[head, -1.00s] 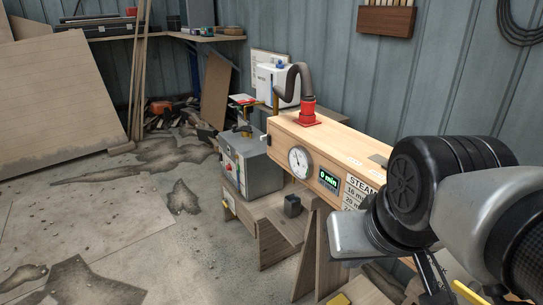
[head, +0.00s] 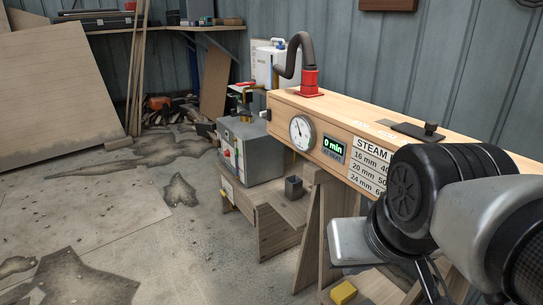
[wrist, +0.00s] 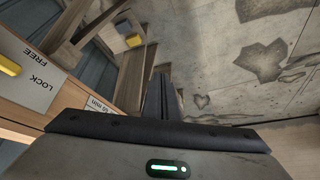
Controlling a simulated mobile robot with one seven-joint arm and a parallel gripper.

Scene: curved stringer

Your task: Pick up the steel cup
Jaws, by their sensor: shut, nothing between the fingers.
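A small dark grey cup (head: 293,187), probably the steel cup, stands upright on a low wooden bench, just right of the grey metal box. My gripper (wrist: 163,82) shows in the wrist view as dark fingers, shut and empty. In the head view my arm fills the lower right, with part of the gripper (head: 432,280) at the bottom edge, well to the right of the cup and apart from it. The cup cannot be made out in the wrist view.
A long wooden steam box (head: 350,130) with a gauge and display stands between the bench and my arm. A grey metal box (head: 250,150) sits on the bench. A yellow block (head: 343,292) lies low in front. The concrete floor at left is open.

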